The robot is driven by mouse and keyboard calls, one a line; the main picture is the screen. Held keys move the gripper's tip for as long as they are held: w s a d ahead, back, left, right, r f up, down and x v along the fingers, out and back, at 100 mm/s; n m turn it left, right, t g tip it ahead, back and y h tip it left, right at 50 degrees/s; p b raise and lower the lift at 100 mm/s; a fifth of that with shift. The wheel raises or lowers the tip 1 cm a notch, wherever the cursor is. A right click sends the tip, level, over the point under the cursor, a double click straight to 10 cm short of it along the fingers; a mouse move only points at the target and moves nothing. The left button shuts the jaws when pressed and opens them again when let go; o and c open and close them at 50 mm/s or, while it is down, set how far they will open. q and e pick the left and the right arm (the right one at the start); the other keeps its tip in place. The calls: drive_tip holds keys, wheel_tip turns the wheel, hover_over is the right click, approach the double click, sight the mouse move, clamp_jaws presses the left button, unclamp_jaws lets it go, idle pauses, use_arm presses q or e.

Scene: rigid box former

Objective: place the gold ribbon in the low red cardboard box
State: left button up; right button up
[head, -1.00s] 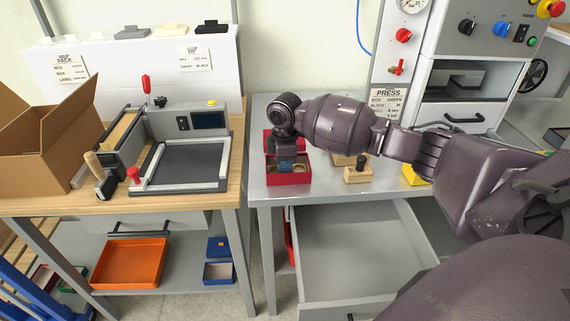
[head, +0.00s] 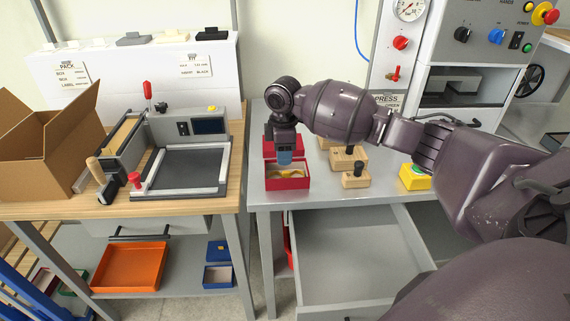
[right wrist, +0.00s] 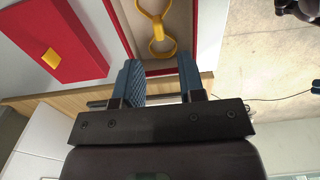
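The low red cardboard box (head: 287,184) stands open on the grey metal table. The gold ribbon (head: 290,174) lies inside it. In the right wrist view the ribbon (right wrist: 158,32) is a looped figure-eight band on the pale floor of the box, within its red walls (right wrist: 122,28). My right gripper (head: 284,158) is just above the box, pointing down. In the right wrist view its blue fingers (right wrist: 161,78) are spread apart with nothing held between them. My left gripper is not in view.
A red lid (right wrist: 62,40) with a gold patch lies beside the box. Wooden blocks (head: 355,176) and a yellow button box (head: 415,178) stand to the right. An open drawer (head: 350,245) juts out below the table front. A cardboard carton (head: 40,150) is far left.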

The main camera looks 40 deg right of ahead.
sight(283, 172)
wheel_tip(283, 172, up, 6)
drive_tip(key=shift+r+p, duration=0.15)
drive_tip(key=shift+p, duration=0.25)
idle(0.5)
